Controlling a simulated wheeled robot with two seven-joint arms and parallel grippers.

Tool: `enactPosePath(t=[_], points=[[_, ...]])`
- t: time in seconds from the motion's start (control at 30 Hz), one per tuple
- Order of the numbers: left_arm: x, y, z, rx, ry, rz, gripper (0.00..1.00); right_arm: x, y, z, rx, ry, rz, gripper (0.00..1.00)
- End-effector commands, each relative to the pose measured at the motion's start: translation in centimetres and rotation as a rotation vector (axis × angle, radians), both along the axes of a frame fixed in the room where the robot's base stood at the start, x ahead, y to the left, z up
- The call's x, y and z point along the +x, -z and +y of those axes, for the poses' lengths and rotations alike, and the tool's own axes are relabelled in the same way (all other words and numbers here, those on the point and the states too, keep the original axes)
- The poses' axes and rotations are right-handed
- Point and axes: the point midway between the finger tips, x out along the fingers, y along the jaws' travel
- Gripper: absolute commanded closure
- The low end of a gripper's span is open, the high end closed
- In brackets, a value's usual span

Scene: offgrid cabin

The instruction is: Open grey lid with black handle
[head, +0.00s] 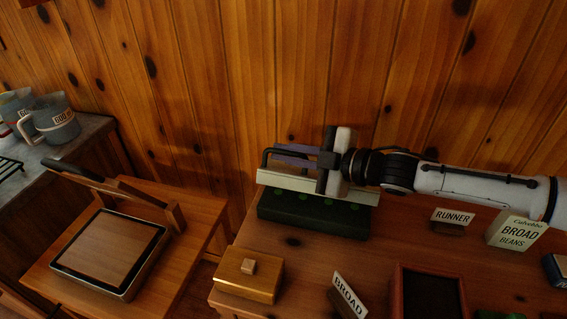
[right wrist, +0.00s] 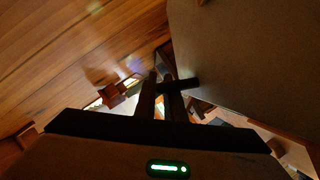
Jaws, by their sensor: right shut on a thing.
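The pale grey lid (head: 272,180) is at the back edge of the dark green box (head: 310,220) on the right-hand table. The box's top, with several green spots, shows in front of it, so the lid looks raised; its exact angle is hard to tell. Its black handle (head: 267,157) stands out on the left side. My right gripper (head: 318,158) reaches in from the right and is shut on the handle. In the right wrist view the fingers (right wrist: 165,98) close around the dark handle bar (right wrist: 182,85), beside a large grey-brown panel (right wrist: 250,60), apparently the lid. My left gripper is not in view.
A plank wall (head: 290,80) rises close behind the box. At left are a framed press (head: 110,250) and grey mugs (head: 52,120).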

Motion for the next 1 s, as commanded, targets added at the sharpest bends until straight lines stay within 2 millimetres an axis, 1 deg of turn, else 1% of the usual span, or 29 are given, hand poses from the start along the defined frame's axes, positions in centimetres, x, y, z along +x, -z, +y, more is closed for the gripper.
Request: enactPosePath(t=[0.03, 0.2, 0.3, 0.6, 1.0], points=[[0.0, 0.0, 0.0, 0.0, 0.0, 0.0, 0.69, 0.4, -0.6, 0.1, 0.003, -0.006, -0.012, 1.0], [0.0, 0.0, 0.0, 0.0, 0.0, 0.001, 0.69, 1.4, -1.6, -0.2, 0.005, -0.007, -0.009, 1.0], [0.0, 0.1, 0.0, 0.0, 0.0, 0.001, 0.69, 1.9, -1.9, -0.3, 0.017, -0.007, 0.033, 1.0], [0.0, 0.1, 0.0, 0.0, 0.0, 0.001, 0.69, 2.6, -2.2, -0.5, 0.041, -0.008, 0.101, 1.0], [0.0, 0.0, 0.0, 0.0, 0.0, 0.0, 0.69, 2.6, -2.1, -0.5, 0.044, -0.009, 0.111, 1.0]])
